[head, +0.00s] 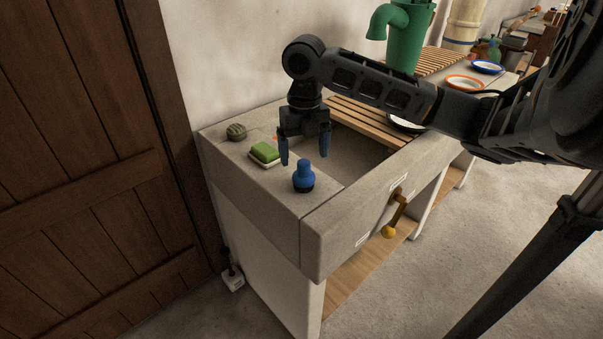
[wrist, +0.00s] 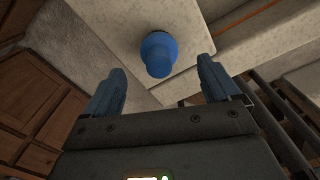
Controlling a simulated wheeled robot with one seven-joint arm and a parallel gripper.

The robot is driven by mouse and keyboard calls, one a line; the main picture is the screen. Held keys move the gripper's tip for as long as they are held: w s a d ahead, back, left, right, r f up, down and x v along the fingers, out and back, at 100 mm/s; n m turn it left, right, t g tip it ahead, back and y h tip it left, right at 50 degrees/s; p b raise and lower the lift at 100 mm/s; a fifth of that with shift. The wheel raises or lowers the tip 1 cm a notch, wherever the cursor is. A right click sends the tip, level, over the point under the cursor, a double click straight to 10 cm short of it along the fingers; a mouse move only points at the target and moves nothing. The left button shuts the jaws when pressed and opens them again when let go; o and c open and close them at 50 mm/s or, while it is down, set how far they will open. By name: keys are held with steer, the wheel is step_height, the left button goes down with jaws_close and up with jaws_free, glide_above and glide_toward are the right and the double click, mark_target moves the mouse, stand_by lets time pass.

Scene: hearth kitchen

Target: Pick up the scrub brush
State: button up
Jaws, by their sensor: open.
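The scrub brush looks to be the small blue object with a rounded knob and a dark base (head: 303,176). It stands upright on the stone counter near its front left corner. In the wrist view the blue brush (wrist: 158,54) shows beyond the fingertips, between their lines. My gripper (head: 306,152) is open and empty, with its blue fingers pointing down above and just behind the brush. The fingers also show in the wrist view (wrist: 160,75), one on each side, apart from the brush.
A green sponge on a pale dish (head: 264,153) and a round dark-green item (head: 236,132) lie left of my gripper. A sink basin (head: 350,157) with a wooden slatted rack (head: 365,122) is to the right. A green pump (head: 405,40) stands behind. A brass lever (head: 396,212) sticks out in front.

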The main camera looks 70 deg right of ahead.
mark_target(304, 161)
steer(key=shift+a+f+p, duration=0.15)
steer(key=shift+f+p, duration=0.3)
steer(key=shift+f, duration=3.05)
steer(key=c, duration=1.1)
steer(key=shift+c, duration=0.2)
steer(key=shift+r, duration=0.1)
steer(key=shift+r, duration=0.5)
steer(key=r, duration=0.1)
steer(key=d+r+b, duration=0.1)
steer(key=r, duration=0.1)
steer(key=shift+d+r, duration=0.1)
steer(key=shift+r, duration=0.15)
steer(key=d+r+b, duration=0.1)
steer(key=d+r, duration=0.5)
steer(key=d, duration=0.4)
steer(key=shift+w+d+r, duration=0.2)
steer(key=shift+w+d, duration=0.05)
steer(key=shift+w, duration=0.05)
